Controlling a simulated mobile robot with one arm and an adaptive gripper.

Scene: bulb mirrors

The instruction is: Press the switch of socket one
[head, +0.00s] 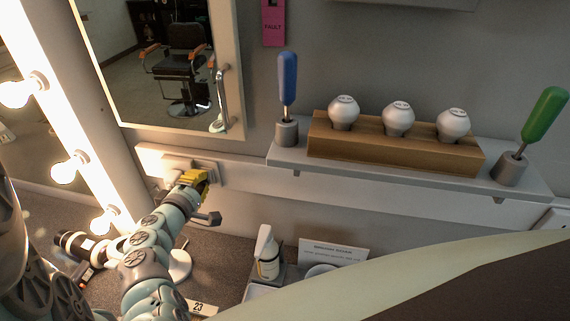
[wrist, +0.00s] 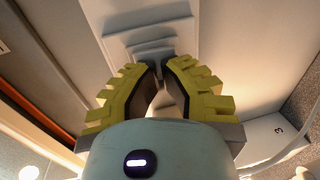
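My gripper (head: 196,180), with yellow ribbed fingers, is at the pale wall rail below the mirror. A socket plate (head: 209,170) on the rail is partly hidden behind it. In the wrist view my gripper (wrist: 163,68) has its fingertips almost together, with a narrow gap. No held object is clear between them. A pale stepped fitting (wrist: 150,32) lies just beyond the tips; contact cannot be told. A pale block marked 3 (wrist: 279,130) is at the right in the wrist view. I cannot read a mark for socket one.
A framed mirror (head: 236,100) hangs above my gripper, with lit bulbs (head: 66,170) to its left. A grey shelf (head: 285,157) at right holds a wooden block (head: 350,145) with white bulbs and two upright tools.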

